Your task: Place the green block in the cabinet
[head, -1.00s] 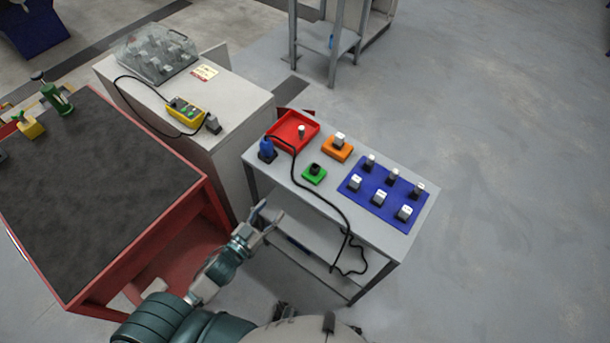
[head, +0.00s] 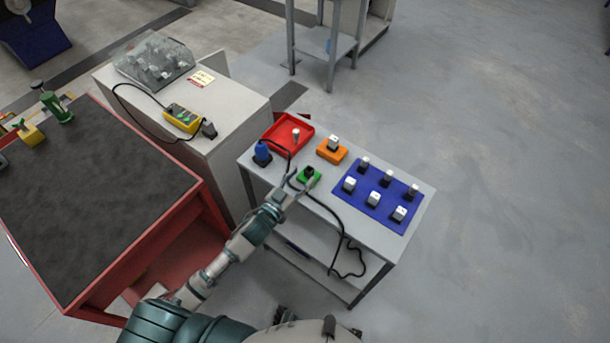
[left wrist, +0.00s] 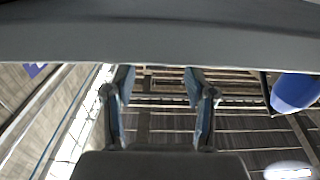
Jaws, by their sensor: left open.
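The green block (head: 313,183) sits on the grey table's top (head: 268,182), with a small black piece on it. My left gripper (head: 297,182) is open at its left side, partly overlapping it in the head view; I cannot tell whether they touch. In the left wrist view the two fingers of my left gripper (left wrist: 160,82) are apart with nothing visible between them; the green block cannot be made out there. A white cabinet (head: 232,112) stands left of the table; no opening in it is visible. My right gripper is not in view.
A red tray (head: 273,138), an orange block (head: 331,155) and a blue plate (head: 352,203) with several small blocks share the table. A blue object (head: 262,152), with a black cable near it, also shows in the left wrist view (left wrist: 294,92). A red-framed bench (head: 150,248) is at left.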

